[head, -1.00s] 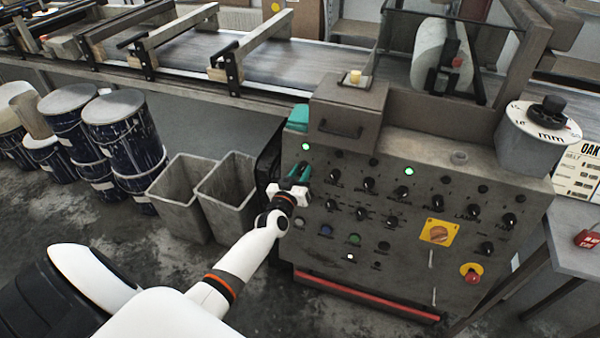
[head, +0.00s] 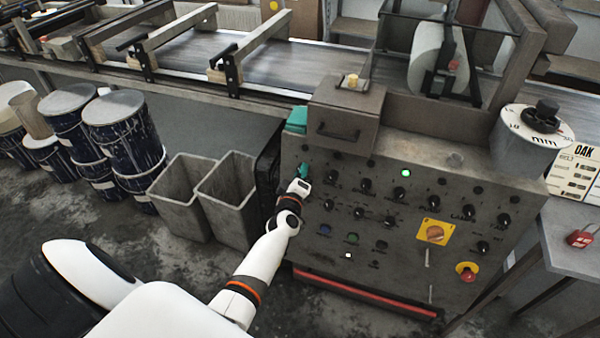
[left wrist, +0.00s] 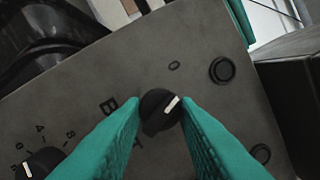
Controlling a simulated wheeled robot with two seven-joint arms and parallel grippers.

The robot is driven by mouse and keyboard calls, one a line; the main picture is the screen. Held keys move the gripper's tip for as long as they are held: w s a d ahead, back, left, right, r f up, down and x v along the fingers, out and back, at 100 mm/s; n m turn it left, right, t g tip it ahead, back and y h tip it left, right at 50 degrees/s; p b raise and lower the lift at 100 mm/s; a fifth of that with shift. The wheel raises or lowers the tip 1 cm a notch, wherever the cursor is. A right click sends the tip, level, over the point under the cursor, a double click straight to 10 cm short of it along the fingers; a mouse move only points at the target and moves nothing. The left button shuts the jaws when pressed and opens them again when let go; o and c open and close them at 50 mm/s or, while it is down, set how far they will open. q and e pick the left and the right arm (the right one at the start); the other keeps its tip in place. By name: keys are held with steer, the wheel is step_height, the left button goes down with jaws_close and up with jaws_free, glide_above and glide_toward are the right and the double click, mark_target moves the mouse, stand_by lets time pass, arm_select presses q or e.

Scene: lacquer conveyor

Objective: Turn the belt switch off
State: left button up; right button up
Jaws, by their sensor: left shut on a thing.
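The belt switch is a black knob (left wrist: 158,112) with a white pointer mark on the grey panel. In the left wrist view the mark points up and right, near the "0" (left wrist: 174,66) but not clearly straight at it. Letters beside the knob are partly covered by a finger. My left gripper (head: 303,171) is at the upper left of the control panel (head: 400,225). Its teal fingers (left wrist: 160,115) are shut on the knob, one on each side. In the head view the knob is hidden by the gripper. My right gripper is not in view.
Other black knobs (head: 399,193) fill the panel. A green lamp (head: 405,173) is lit. Grey bins (head: 228,195) stand left of the cabinet.

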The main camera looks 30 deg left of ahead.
arm_select(q)
steer(key=shift+n, duration=0.9)
steer(key=o, duration=1)
steer(key=shift+c, duration=0.2)
steer(key=p+v, duration=0.1)
steer(key=v, duration=1.1)
steer(key=shift+d, duration=0.15)
